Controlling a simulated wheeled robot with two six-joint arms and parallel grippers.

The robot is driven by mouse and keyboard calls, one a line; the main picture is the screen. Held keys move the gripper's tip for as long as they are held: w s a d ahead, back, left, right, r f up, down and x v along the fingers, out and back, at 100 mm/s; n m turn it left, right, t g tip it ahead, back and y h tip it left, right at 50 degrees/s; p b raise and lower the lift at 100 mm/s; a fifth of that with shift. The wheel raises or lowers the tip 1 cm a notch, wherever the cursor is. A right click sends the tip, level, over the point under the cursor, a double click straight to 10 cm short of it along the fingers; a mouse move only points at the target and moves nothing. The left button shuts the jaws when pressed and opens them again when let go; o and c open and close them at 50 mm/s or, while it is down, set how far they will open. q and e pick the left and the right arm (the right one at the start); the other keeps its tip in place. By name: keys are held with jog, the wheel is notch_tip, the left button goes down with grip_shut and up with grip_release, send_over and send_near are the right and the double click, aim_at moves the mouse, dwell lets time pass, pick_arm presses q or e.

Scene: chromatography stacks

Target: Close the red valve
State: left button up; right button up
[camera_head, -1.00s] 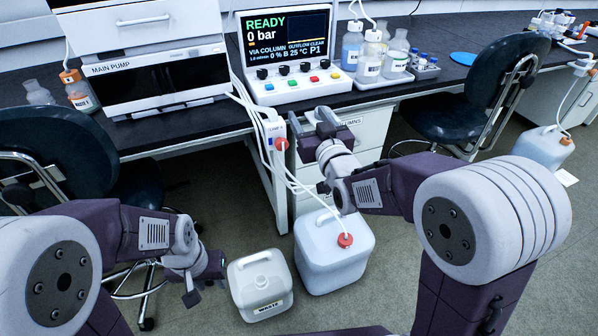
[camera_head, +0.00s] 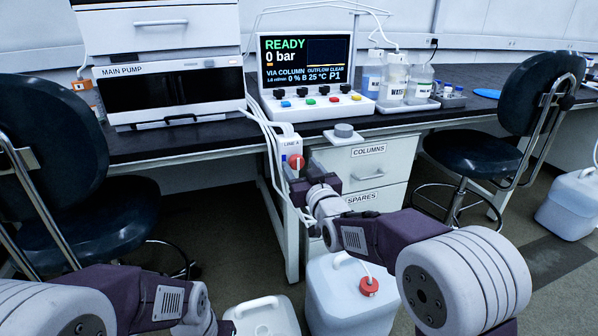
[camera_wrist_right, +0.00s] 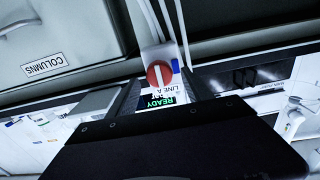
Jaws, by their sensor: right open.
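The red valve (camera_head: 296,162) is a round red knob with a white bar, on the white LINE A panel (camera_head: 291,145) at the desk's front edge. In the right wrist view the red valve (camera_wrist_right: 160,75) shows its white bar nearly upright in the picture. My right gripper (camera_head: 311,171) is close in front of the valve, just to its right in the head view. In the wrist view its fingers (camera_wrist_right: 165,88) are apart, with the knob seen between and beyond them; I cannot tell whether they touch it.
White tubes (camera_head: 268,130) run down beside the panel. A white jug with a red cap (camera_head: 369,287) is below. The display (camera_head: 305,65) reads READY, 0 bar.

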jog(key=shift+x, duration=0.9)
grip_shut()
